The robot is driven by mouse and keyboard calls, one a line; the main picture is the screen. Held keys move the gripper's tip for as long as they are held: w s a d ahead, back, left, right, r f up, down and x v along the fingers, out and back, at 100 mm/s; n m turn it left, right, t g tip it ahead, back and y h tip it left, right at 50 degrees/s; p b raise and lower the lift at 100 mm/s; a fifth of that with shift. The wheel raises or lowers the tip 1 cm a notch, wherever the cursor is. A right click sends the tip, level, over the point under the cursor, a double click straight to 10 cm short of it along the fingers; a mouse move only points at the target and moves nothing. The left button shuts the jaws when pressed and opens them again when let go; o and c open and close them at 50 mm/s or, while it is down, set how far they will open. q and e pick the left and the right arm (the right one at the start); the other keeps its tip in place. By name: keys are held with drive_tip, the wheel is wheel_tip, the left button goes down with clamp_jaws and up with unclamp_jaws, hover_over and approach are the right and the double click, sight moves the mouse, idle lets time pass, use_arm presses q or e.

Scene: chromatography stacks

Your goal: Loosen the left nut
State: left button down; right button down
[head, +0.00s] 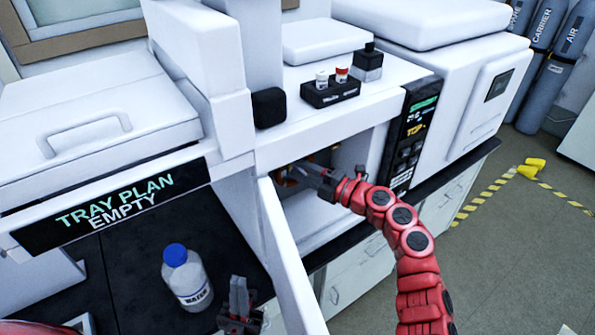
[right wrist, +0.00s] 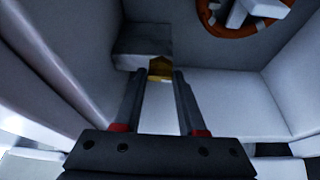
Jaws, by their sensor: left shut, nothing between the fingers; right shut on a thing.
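My right arm reaches into the open oven bay of the white instrument. The right gripper (head: 303,173) has its fingertips deep inside, at the left of the bay. In the right wrist view its fingers close on a small brass-yellow nut (right wrist: 160,67) beneath a grey block (right wrist: 141,45). The fingers hide part of the nut, and I cannot tell whether it is loose. My left gripper (head: 239,290) is shut and empty, low in the head view, between the water bottle and the open door.
The open white door (head: 288,265) stands between my two grippers. A blue-capped water bottle (head: 186,278) stands on the dark bench. A black vial rack (head: 330,91) and a dark bottle (head: 368,63) sit above the bay. An orange ring (right wrist: 246,17) shows inside the bay.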

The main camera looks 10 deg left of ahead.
drive_tip(key=shift+r+n, duration=0.2)
drive_tip(key=shift+n, duration=0.2)
drive_tip(key=shift+c, duration=2.4)
unclamp_jaws()
drive_tip(key=shift+a+f, duration=0.1)
drive_tip(key=b+v, duration=0.4)
drive_tip(key=v, duration=1.3)
drive_tip(key=shift+s, duration=0.15)
